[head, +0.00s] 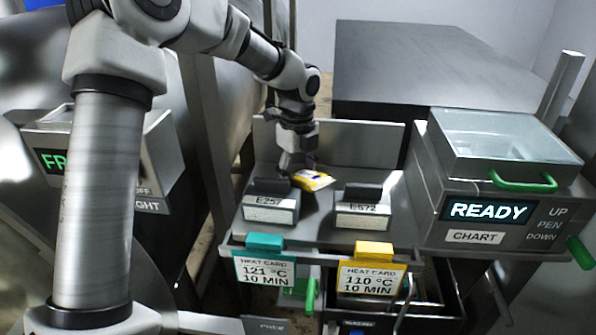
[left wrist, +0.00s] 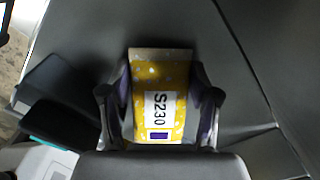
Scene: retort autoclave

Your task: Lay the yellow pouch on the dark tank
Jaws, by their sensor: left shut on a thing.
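The yellow pouch (head: 315,181) has white spots and shows a white label reading S230 in the left wrist view (left wrist: 141,70). My left gripper (head: 297,163) is shut on it, with one finger at each side of the pouch in the left wrist view (left wrist: 160,112). The pouch is over the grey shelf (head: 320,229), behind the two label blocks; I cannot tell whether it touches the shelf. A large dark flat-topped block (head: 420,62) at the back right may be the dark tank. My right gripper is not in view.
Label blocks E257 (head: 270,211) and E572 (head: 362,209) stand on the shelf. Teal (head: 265,268) and yellow (head: 368,278) heat cards hang at its front. A chart recorder (head: 500,190) reading READY stands right. An upright panel (head: 352,142) backs the shelf.

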